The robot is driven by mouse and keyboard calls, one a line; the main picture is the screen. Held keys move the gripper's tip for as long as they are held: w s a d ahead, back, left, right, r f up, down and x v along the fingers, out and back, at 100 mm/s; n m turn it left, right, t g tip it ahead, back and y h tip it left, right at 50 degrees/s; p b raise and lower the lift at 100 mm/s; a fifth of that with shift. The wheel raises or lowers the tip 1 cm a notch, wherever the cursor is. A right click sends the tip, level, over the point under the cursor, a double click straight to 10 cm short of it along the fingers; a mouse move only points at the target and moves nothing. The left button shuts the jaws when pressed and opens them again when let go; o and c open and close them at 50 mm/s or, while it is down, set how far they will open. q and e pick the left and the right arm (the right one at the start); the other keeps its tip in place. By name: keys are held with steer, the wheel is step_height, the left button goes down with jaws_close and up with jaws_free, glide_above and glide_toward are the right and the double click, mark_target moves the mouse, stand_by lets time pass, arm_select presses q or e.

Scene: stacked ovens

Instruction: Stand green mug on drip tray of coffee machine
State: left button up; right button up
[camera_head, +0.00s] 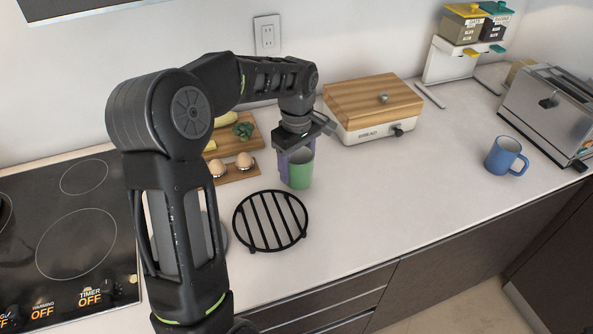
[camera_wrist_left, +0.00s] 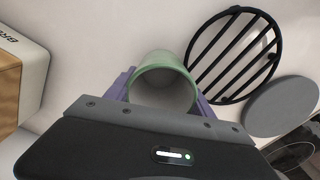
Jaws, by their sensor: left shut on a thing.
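The green mug (camera_head: 300,174) is upright over the counter, left of centre in the head view; I cannot tell if its base touches the counter. My left gripper (camera_head: 297,158) comes down from above, with its purple fingers shut on the mug. In the left wrist view the mug's round open rim (camera_wrist_left: 165,68) shows between the two fingers (camera_wrist_left: 162,92), one on each side. The mug's handle is not visible. I see no coffee machine or drip tray that I can make out. My right gripper is not in view.
A round black trivet (camera_head: 270,220) lies just in front of the mug. A board with eggs (camera_head: 243,160) is left of it, and a wood-topped appliance (camera_head: 373,105) is behind right. A blue mug (camera_head: 505,156) and toaster (camera_head: 552,112) stand right. The middle-right counter is clear.

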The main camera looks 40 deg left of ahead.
arm_select(q)
steer(key=shift+f, duration=1.15)
steer(key=shift+f, duration=0.1)
steer(key=o, duration=1.7)
steer(key=shift+f, duration=0.1)
step_height(320, 180, up, 12)
steer(key=shift+r+b, duration=0.2)
steer(key=shift+b, duration=0.25)
steer(key=shift+o, duration=0.5)
